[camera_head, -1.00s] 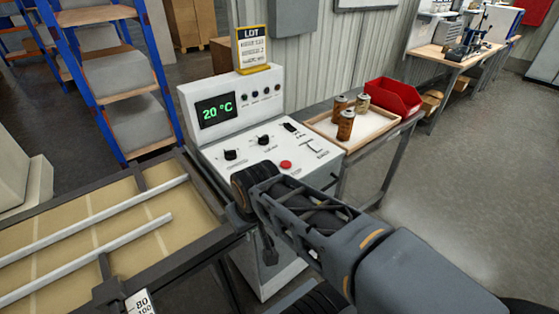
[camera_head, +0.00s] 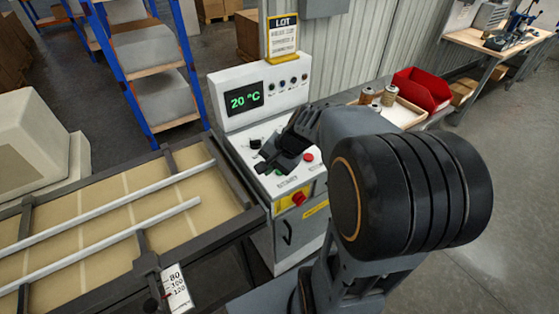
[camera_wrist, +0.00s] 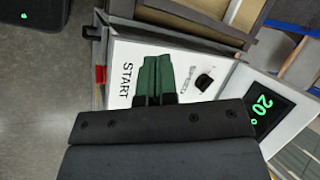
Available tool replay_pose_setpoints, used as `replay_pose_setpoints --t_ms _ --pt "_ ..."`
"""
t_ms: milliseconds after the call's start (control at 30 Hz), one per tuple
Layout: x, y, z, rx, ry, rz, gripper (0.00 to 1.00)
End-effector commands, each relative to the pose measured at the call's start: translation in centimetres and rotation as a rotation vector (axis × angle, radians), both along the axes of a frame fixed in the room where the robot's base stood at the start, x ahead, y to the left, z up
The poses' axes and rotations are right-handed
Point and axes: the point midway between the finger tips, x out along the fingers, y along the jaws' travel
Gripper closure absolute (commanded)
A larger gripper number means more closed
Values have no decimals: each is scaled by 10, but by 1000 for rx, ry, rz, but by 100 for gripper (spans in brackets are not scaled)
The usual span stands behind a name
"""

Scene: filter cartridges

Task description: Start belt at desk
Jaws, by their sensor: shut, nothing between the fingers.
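My gripper (camera_head: 264,167) is shut and empty, over the front left part of the sloped top. In the wrist view its closed green-faced fingers (camera_wrist: 155,62) lie over the panel beside the word START (camera_wrist: 126,82). A START button is not clearly visible; I cannot tell whether the fingers touch the panel. The tan belt (camera_head: 115,240) with two metal rails is left of the desk.
A tray (camera_head: 405,119) with several brown cartridges (camera_head: 389,96) and a red bin (camera_head: 422,88) stand on a bench to the right. A yellow LOT sign (camera_head: 283,37) stands on the desk. Blue shelving (camera_head: 187,75) is behind. The floor at right is open.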

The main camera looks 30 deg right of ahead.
Motion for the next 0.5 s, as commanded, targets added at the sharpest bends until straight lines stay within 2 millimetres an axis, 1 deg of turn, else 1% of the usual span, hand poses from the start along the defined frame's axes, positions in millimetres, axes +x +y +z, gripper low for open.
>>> replay_pose_setpoints --t_ms 33,100,200,333,500 --pt "13 -13 11 78 25 -106 100" --pt "29 -27 14 177 43 -234 100" --pt "46 -46 16 283 59 -374 100" --pt "58 -62 16 364 66 -479 100" --pt "62 -67 15 393 68 -516 100"
